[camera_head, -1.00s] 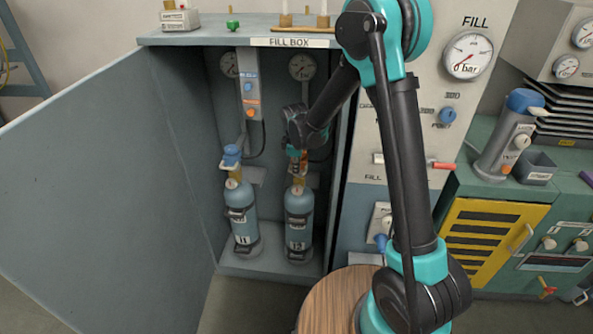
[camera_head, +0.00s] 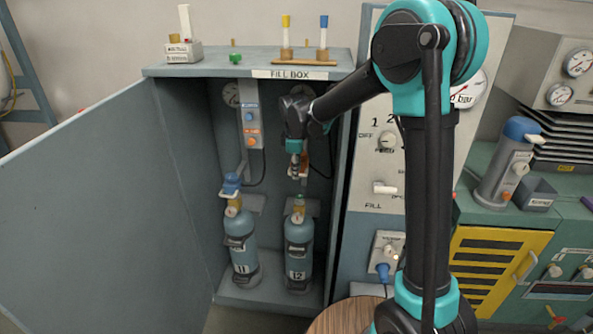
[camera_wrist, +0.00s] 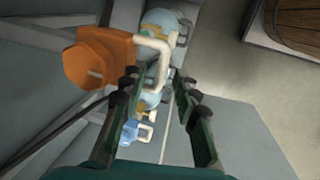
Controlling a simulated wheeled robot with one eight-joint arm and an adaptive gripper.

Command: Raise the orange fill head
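The orange fill head (camera_wrist: 98,60) is at the upper left of the wrist view, with a pale bent handle (camera_wrist: 162,48). My gripper (camera_wrist: 156,84) is open; its fingers stand apart on either side of the handle's lower part, with gaps visible. In the head view my gripper (camera_head: 296,172) points down inside the fill box, largely hiding the orange head. Below it stands the bottle marked 12 (camera_head: 299,240), upright, with a visible gap between its valve and the gripper.
Bottle 11 (camera_head: 240,245) stands to the left with a blue fill head (camera_head: 231,185) on it. The box door (camera_head: 90,210) hangs open at left. The control panel (camera_head: 385,165) is close on the right. A wooden round top (camera_head: 340,316) is in front.

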